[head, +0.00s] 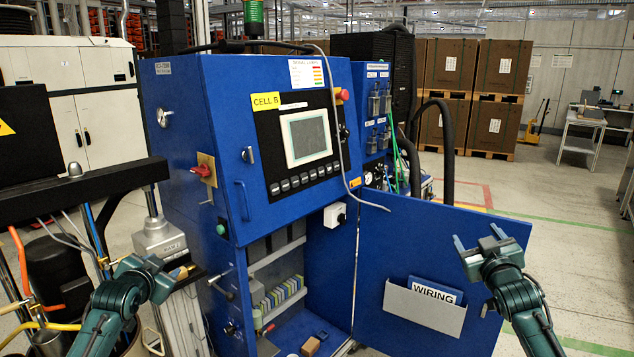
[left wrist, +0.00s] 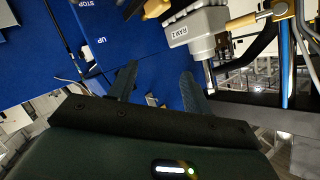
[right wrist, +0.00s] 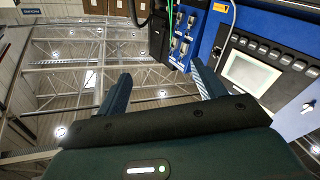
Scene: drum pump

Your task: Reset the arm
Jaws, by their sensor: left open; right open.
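My left gripper (head: 166,277) is open and empty in front of the cabinet's left side, close below a grey block labelled RAM (head: 160,238). In the left wrist view its open fingers (left wrist: 158,88) point toward the blue cabinet, with the block, reading RAM 2 (left wrist: 197,32), above and to the right. My right gripper (head: 479,240) is open and empty, in front of the right part of the open blue door (head: 385,255). The right wrist view shows its fingers (right wrist: 163,88) apart, with nothing between them. Touching or clearance between grippers and surroundings cannot be told.
The blue cabinet (head: 210,130) has a screen panel (head: 308,138) and a red knob (head: 203,170). A black beam (head: 80,192) with hoses stands at left. A WIRING pocket (head: 420,308) is on the door.

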